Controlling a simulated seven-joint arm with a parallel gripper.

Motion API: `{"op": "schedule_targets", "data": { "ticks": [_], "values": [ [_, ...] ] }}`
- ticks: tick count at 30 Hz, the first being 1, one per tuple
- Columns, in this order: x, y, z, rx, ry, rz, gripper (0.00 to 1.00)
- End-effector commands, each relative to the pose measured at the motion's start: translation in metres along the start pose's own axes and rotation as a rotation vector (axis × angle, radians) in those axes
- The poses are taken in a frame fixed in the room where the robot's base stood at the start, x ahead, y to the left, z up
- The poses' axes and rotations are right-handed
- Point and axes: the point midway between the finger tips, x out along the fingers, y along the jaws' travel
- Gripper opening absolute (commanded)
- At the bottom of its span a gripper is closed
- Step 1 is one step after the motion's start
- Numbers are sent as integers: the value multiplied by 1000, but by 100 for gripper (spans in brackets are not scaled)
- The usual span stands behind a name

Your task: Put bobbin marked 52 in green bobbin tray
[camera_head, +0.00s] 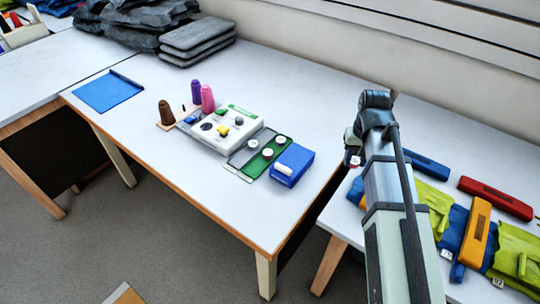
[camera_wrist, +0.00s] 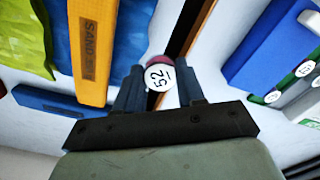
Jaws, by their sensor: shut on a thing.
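The bobbin marked 52 (camera_wrist: 159,77) has a white round label and dark red thread. In the wrist view my gripper (camera_wrist: 160,90) is shut on it, with the label facing the camera. In the head view my gripper (camera_head: 353,147) is at the right, above the gap between the two tables, with the bobbin (camera_head: 355,161) small below it. The green bobbin tray (camera_head: 257,164) lies on the main table to the left, with white-topped bobbins on or by it. Its green edge also shows at the right of the wrist view (camera_wrist: 286,84).
A blue box (camera_head: 293,160) stands right of the tray, between it and my gripper. A white machine (camera_head: 226,130) and thread cones (camera_head: 207,98) stand left of the tray. The right table holds colored bags and an orange case (camera_head: 477,232). The main table's front is clear.

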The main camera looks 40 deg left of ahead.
Motion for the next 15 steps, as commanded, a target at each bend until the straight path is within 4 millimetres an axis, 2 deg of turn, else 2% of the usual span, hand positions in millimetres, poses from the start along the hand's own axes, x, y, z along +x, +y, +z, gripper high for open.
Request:
{"op": "schedule_targets", "data": {
  "ticks": [1, 15],
  "values": [
    [-1, -17, -3, -27, 1, 0, 5],
    [-13, -164, -10, -248, 10, -6, 5]
  ]
}}
